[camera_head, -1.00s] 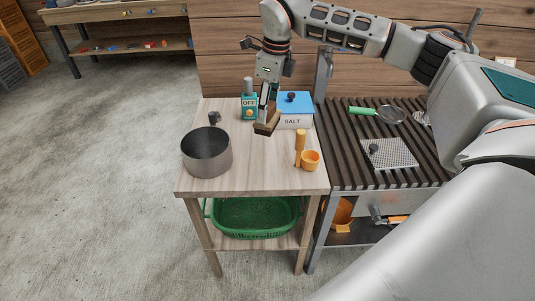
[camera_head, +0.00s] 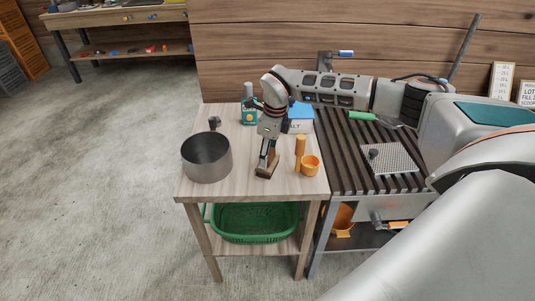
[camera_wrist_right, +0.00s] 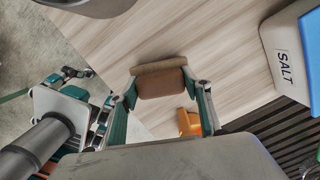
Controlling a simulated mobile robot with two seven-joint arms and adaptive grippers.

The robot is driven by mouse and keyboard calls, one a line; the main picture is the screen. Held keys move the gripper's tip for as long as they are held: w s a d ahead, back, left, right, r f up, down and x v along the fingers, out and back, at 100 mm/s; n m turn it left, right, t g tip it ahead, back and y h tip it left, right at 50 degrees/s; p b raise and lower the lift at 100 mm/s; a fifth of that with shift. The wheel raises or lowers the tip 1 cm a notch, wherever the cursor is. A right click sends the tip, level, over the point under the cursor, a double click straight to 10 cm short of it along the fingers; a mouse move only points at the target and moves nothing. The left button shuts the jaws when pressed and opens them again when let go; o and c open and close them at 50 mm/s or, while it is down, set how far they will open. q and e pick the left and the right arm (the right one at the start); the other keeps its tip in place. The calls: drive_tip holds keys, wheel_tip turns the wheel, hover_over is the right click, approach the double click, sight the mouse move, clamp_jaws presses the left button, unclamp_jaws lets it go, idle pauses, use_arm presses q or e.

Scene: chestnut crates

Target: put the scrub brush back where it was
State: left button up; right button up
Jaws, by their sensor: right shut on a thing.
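The scrub brush (camera_head: 266,172), a brown block, is between the fingers of my right gripper (camera_head: 268,160). It is low over the front middle of the wooden side table (camera_head: 238,188), between the pot and the orange scoop. I cannot tell whether it touches the tabletop. In the right wrist view the brush (camera_wrist_right: 160,82) sits across the two fingertips of the right gripper (camera_wrist_right: 160,98), which is shut on it.
A grey pot (camera_head: 206,158) stands left of the brush and an orange scoop (camera_head: 310,165) close to its right. A blue-lidded salt box (camera_head: 300,125) and a teal timer (camera_head: 249,117) are behind. A slatted grill (camera_head: 345,150) adjoins on the right. A green basket (camera_head: 252,222) is below.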

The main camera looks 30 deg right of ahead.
drive_tip(key=shift+f, duration=0.15)
drive_tip(key=o, duration=1.1)
